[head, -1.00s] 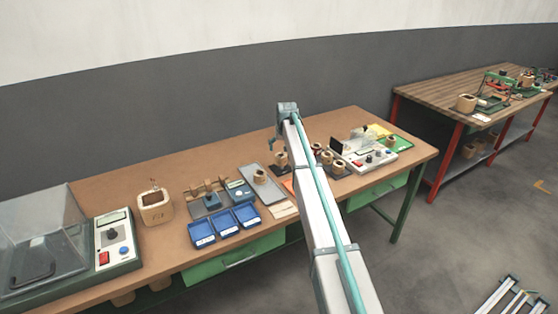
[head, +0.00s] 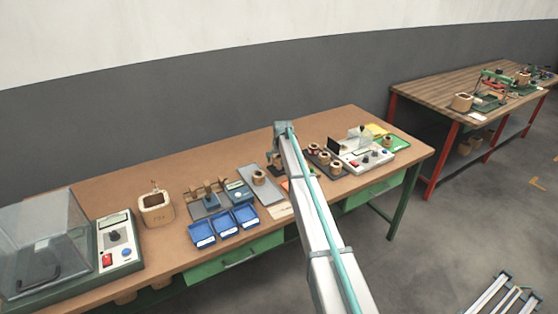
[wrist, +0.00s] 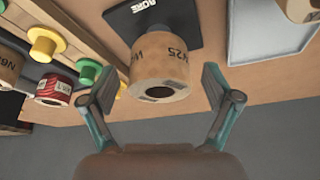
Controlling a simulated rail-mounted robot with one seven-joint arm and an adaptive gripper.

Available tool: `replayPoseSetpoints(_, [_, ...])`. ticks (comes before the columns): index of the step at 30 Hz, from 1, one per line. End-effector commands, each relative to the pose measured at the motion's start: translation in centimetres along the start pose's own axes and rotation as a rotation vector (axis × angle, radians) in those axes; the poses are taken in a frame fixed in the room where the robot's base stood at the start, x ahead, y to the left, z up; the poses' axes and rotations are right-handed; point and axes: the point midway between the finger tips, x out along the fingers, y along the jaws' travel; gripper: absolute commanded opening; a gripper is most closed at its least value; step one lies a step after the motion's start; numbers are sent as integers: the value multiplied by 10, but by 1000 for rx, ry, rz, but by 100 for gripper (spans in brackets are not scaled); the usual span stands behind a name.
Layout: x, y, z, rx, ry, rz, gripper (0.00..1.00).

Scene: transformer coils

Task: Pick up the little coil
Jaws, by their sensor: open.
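A tan paper-wrapped coil (wrist: 160,68) with printed letters and a dark centre hole is in the middle of the wrist view, at the edge of a black plate (wrist: 146,22). My open gripper (wrist: 155,85) has one finger on each side of it, with gaps between fingers and coil. In the head view this coil (head: 277,160) is partly hidden by my arm, and the fingers are hard to make out. Several coils look alike; I cannot tell by size which is the little one.
More coils (wrist: 55,88) and yellow and green spools (wrist: 43,44) are at the left of the wrist view. A grey tray (wrist: 268,35) with another coil (wrist: 302,8) is at the right. Blue bins (head: 220,225) and a control box (head: 362,154) share the workbench (head: 110,190).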

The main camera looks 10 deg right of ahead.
Motion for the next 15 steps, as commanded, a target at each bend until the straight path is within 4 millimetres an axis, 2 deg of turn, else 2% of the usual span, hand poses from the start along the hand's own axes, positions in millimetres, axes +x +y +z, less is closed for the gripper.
replayPoseSetpoints(2, [0, 0, 0, 0, 0, 0, 85])
replayPoseSetpoints(15, [-1, 0, 0, 0, 1, 0, 12])
